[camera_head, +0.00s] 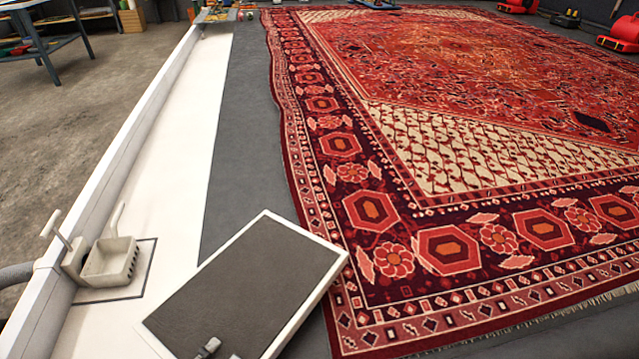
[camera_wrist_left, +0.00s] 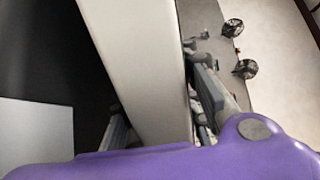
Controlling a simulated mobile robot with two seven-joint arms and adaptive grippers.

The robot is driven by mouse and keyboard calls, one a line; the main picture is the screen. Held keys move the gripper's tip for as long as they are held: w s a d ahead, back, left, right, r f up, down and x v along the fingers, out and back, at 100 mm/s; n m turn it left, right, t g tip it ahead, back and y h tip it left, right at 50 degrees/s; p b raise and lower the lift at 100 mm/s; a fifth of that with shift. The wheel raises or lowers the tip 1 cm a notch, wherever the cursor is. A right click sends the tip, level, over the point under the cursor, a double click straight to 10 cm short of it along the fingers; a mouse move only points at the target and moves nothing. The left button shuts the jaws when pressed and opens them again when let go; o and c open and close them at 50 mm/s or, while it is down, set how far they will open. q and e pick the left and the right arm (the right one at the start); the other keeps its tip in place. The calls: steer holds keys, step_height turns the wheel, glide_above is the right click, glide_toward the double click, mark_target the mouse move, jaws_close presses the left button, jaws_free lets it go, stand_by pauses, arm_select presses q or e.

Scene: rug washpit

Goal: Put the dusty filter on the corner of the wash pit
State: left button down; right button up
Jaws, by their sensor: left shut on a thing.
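The dusty filter (camera_head: 245,285) is a flat rectangular panel with a dark grey mesh face and a white frame, at the bottom middle of the head view. It is tilted and overlaps the view of the pit's white strip, the grey floor and the rug's edge. My left gripper (camera_head: 209,348) shows only as a small fingertip over its lower part. In the left wrist view the pale filter frame (camera_wrist_left: 140,60) lies between the fingers of my left gripper (camera_wrist_left: 165,115), which is shut on it. The wash pit's white wall (camera_head: 130,140) runs along the left. My right gripper is not in view.
A beige basket-like fitting (camera_head: 110,265) with upright handles stands on a grey-edged patch by the wall. A large red patterned rug (camera_head: 440,130) covers the right. The white strip (camera_head: 190,150) beyond the fitting is clear. A blue table (camera_head: 50,45) stands far left.

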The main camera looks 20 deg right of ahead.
arm_select(q)
steer(key=shift+f, duration=0.1)
steer(key=c, duration=1.3)
jaws_free()
steer(key=shift+s+a, duration=0.15)
steer(key=shift+a, duration=0.05)
steer(key=p+v, duration=0.2)
steer(key=v, duration=0.8)
steer(key=shift+s+a, duration=0.25)
steer(key=shift+s+a+p, duration=0.25)
steer(key=shift+a+p, duration=0.05)
steer(key=shift+a, duration=0.05)
